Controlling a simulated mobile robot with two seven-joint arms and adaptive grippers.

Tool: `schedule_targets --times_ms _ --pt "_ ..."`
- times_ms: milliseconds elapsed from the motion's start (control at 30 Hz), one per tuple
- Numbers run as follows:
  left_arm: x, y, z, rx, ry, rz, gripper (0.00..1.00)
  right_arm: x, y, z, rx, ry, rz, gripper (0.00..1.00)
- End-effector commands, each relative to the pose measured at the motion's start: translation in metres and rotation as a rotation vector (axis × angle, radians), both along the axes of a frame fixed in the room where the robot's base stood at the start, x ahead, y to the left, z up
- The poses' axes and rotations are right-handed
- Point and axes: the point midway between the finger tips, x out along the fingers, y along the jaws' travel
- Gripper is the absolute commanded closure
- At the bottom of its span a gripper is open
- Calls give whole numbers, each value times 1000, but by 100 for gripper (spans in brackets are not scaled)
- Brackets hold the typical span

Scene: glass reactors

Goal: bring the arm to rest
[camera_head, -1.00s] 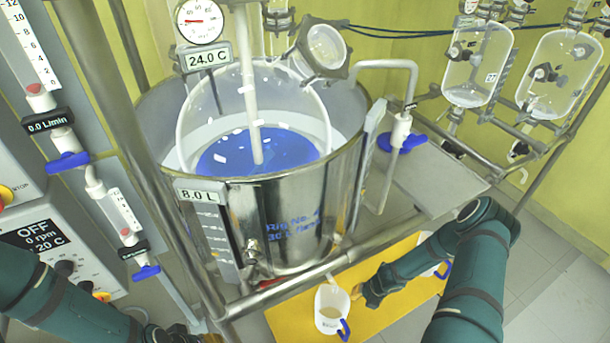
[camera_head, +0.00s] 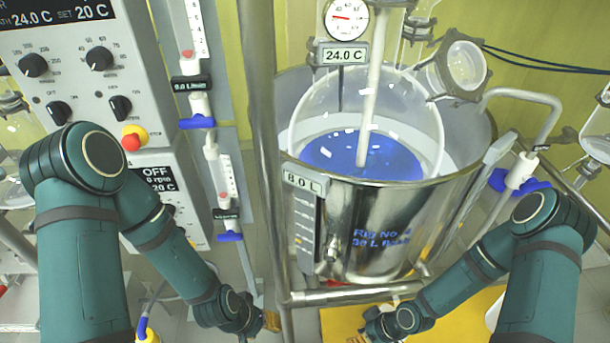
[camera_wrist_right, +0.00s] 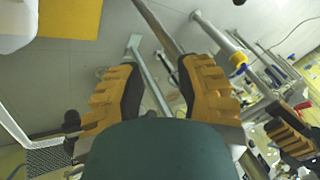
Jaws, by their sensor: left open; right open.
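My left arm comes down on the left in the head view, and its gripper (camera_head: 271,321) hangs beside the rig's front post, only partly visible. It also shows at the right edge of the right wrist view (camera_wrist_right: 293,138). My right arm reaches down on the right, in front of the reactor. Its gripper (camera_head: 358,338) is low over the yellow mat (camera_head: 440,325), mostly cut off by the lower edge. In the right wrist view my right gripper (camera_wrist_right: 162,88) is open, its two orange-and-black fingers wide apart with nothing between them.
The steel reactor vessel (camera_head: 375,232) with blue liquid stands between the arms. A metal post (camera_head: 262,130) and a horizontal rail (camera_head: 345,293) run close to the grippers. The control box (camera_head: 80,60) and blue-handled valves (camera_head: 197,122) stand at the left. A white object (camera_wrist_right: 15,22) is at the wrist view's corner.

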Motion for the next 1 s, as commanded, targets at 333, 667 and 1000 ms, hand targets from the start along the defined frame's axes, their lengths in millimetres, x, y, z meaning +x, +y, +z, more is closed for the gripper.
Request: schedule_targets --times_ms 333,667,1000 --pt "0 0 0 0 0 0 56 -39 24 36 -96 374 -648 66" --pt "0 0 0 0 0 0 56 -20 36 79 -139 344 -807 66" --pt "0 0 0 0 0 0 56 -4 47 97 -122 281 -765 66"
